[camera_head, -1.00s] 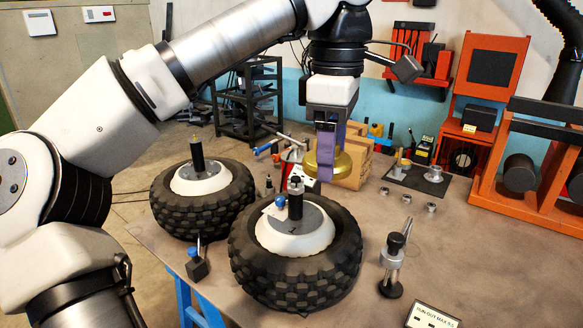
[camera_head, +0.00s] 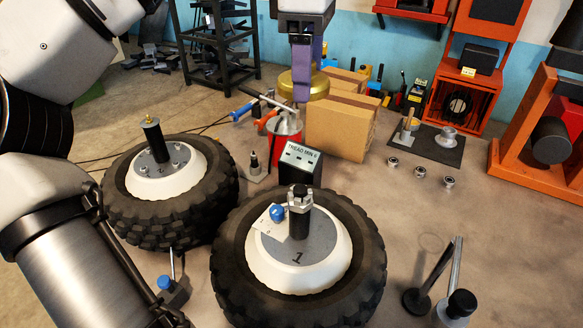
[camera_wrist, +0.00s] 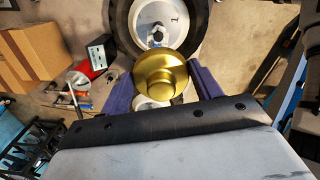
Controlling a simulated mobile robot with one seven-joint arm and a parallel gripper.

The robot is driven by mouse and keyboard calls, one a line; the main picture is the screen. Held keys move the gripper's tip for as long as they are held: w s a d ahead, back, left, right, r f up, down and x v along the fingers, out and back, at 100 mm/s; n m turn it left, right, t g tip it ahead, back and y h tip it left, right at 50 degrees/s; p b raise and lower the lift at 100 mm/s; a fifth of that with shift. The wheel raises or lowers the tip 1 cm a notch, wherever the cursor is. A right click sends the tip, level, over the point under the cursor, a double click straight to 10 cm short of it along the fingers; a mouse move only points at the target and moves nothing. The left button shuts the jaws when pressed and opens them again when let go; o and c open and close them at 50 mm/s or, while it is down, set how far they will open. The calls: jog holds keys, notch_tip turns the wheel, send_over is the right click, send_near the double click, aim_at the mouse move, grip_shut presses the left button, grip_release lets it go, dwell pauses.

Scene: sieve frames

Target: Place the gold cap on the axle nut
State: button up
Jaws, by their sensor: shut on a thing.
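The gold cap (camera_head: 312,86) is a round, flanged brass-coloured piece. My gripper (camera_head: 301,82) has purple fingers and is shut on it, holding it in the air above and behind the front wheel. In the wrist view the cap (camera_wrist: 165,72) sits between the two fingers (camera_wrist: 164,92), its round stepped face toward the camera. The axle nut (camera_head: 300,196) is a silver notched nut on top of the black axle of the front wheel (camera_head: 262,262), whose hub is marked 1. The cap is clear of the nut. In the wrist view the nut is partly hidden and small.
A blue-knobbed piece with a white tag (camera_head: 275,216) lies beside the axle. A black sign box (camera_head: 300,165) stands behind the wheel. A second wheel (camera_head: 115,212) is at left, cardboard boxes (camera_head: 340,125) are behind, and upright tools (camera_head: 430,280) stand at right.

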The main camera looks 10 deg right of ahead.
jog(key=shift+w, duration=0.35)
jog(key=shift+w+f+b, duration=0.1)
jog(key=shift+f+b, duration=0.25)
jog(key=b, duration=0.6)
send_near(303, 193)
jog(key=shift+f+p, duration=0.4)
jog(key=shift+f, duration=2.85)
jog(key=shift+f+b, duration=0.4)
jog(key=shift+f, duration=0.2)
jog(key=o, duration=1)
